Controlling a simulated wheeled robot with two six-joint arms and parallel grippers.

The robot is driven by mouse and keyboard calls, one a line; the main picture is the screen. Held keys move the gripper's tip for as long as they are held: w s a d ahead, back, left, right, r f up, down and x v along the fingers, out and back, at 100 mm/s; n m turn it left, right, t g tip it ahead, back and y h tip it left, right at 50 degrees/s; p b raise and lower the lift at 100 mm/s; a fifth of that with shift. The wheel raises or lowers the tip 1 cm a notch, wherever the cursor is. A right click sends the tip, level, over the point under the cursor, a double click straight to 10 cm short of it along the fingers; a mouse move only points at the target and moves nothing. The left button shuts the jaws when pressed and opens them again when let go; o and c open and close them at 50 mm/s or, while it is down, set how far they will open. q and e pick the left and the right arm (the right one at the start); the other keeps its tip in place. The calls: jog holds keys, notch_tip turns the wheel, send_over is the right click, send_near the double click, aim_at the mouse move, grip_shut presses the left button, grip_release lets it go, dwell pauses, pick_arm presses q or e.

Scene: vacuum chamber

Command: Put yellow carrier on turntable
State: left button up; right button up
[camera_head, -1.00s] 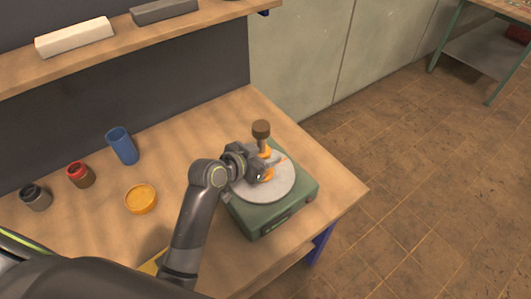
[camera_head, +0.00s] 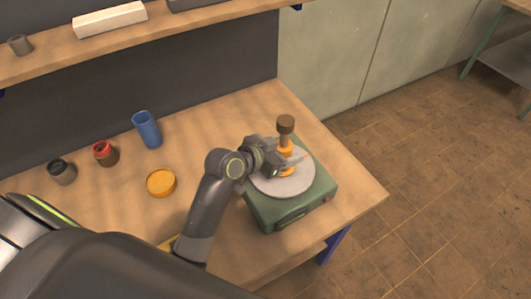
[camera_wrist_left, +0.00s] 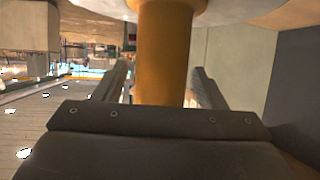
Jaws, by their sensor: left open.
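The yellow carrier (camera_head: 287,150), an orange-yellow post with a brown cylindrical top, stands upright on the grey disc of the green turntable (camera_head: 290,209). My left gripper (camera_head: 285,159) is open, low around the post. The left wrist view shows the yellow post (camera_wrist_left: 163,55) between the two spread fingers, with a gap visible on at least the left side. The pale turntable disc (camera_wrist_left: 215,12) is at the top of that view. The gripper partly hides the lower part of the carrier in the head view. My right gripper is not in view.
A yellow round dish (camera_head: 161,183), a blue cup (camera_head: 147,129), a red-topped jar (camera_head: 105,153) and a dark jar (camera_head: 61,171) stand on the wooden table (camera_head: 215,135), left of my arm. A shelf (camera_head: 150,35) runs above the back. The turntable is near the table's right edge.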

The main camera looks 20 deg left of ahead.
pick_arm(q)
jog(key=v, duration=1)
jog(key=shift+s+b, duration=0.25)
jog(key=shift+b, duration=0.15)
jog(key=shift+a+r, duration=0.15)
